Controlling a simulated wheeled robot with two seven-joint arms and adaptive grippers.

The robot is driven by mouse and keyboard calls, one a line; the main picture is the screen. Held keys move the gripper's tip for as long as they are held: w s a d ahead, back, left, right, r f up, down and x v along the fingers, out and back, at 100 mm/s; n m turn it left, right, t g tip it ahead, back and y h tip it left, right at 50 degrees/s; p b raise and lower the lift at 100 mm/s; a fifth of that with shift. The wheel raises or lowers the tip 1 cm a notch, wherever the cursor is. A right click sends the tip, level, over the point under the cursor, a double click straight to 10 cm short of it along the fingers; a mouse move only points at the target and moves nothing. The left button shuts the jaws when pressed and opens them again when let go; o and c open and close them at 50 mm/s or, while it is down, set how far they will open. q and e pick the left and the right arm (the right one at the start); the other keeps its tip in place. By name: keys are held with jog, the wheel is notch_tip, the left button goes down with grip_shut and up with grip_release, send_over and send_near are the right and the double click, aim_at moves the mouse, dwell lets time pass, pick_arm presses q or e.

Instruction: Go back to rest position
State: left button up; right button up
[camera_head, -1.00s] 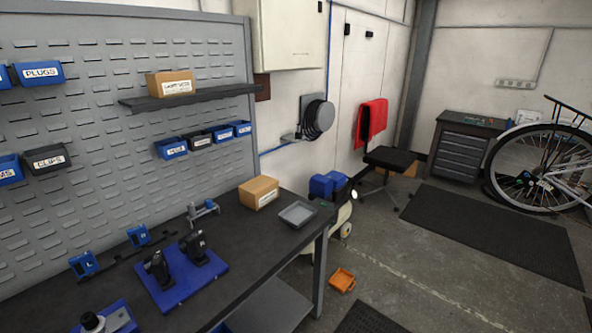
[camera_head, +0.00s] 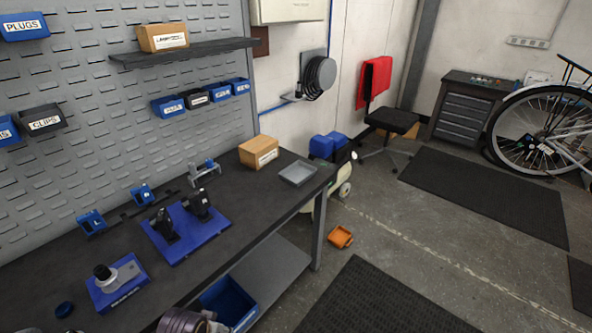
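Neither of my grippers shows in the head view. The workbench top (camera_head: 110,262) runs from the lower left to the middle. On it a blue base (camera_head: 187,236) carries two black upright holders (camera_head: 197,204). A second blue base (camera_head: 117,288) with a grey metal block and a dark round knob lies nearer at the lower left. A rounded purplish-grey object (camera_head: 187,321) is cut off by the bottom edge, beside the bench front. I cannot tell what it is.
A cardboard box (camera_head: 258,152) and a grey tray (camera_head: 297,173) sit on the bench's far end. A blue bin (camera_head: 229,302) stands below the bench. An orange bin (camera_head: 340,237) lies on the floor. Dark mats (camera_head: 380,303) and open floor fill the right, before a bicycle (camera_head: 545,135).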

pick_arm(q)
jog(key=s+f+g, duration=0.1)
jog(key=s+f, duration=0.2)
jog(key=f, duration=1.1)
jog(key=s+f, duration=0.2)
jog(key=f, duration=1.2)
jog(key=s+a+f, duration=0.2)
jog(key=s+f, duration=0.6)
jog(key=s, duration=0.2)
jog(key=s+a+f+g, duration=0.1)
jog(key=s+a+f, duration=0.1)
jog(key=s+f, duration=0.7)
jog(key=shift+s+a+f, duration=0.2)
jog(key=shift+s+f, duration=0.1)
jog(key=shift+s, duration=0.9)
